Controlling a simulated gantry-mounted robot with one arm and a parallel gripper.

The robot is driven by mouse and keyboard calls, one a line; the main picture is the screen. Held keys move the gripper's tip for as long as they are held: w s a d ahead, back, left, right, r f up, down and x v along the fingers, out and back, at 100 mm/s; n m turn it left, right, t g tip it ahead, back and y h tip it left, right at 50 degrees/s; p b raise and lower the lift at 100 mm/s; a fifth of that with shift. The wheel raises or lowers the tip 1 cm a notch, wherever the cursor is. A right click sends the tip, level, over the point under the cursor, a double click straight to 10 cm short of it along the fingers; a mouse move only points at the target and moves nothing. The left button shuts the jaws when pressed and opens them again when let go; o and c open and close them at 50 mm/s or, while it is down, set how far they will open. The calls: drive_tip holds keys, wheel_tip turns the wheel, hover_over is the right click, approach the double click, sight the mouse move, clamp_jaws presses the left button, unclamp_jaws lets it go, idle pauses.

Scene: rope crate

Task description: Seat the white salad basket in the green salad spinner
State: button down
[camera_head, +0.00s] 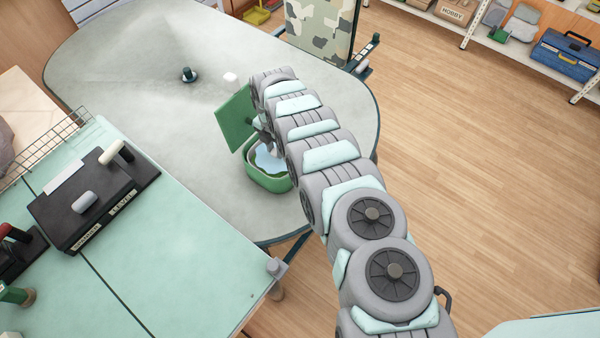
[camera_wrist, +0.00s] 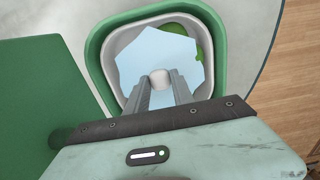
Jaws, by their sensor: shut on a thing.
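The green salad spinner (camera_head: 266,181) stands on the grey oval table with its square green lid (camera_head: 235,118) raised at its left side. The spinner also shows in the wrist view (camera_wrist: 92,52), with the lid (camera_wrist: 38,95) at left. The white salad basket (camera_wrist: 112,58) is inside the spinner's green rim; its depth and whether it rests on the bottom cannot be told. A pale blue area and a green patch show inside it. My gripper (camera_wrist: 160,82) points down into the basket, shut on a small pale round knob (camera_wrist: 160,77) at its middle.
A dark stopper-like object (camera_head: 188,75) and a white block (camera_head: 230,77) lie on the oval table (camera_head: 130,50). A mint bench (camera_head: 170,250) with a black box (camera_head: 95,200) stands at left. A camouflage-covered chair (camera_head: 322,30) is behind. The table's left part is clear.

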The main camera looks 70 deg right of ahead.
sight(275, 150)
drive_tip(key=shift+f+b, duration=0.35)
drive_tip(key=shift+f, duration=0.1)
idle(0.3)
drive_tip(key=c, duration=1)
unclamp_jaws()
drive_tip(key=shift+r, duration=0.1)
wheel_tip(275, 150, up, 11)
drive_tip(key=shift+f+b, duration=0.2)
drive_tip(key=shift+b, duration=0.3)
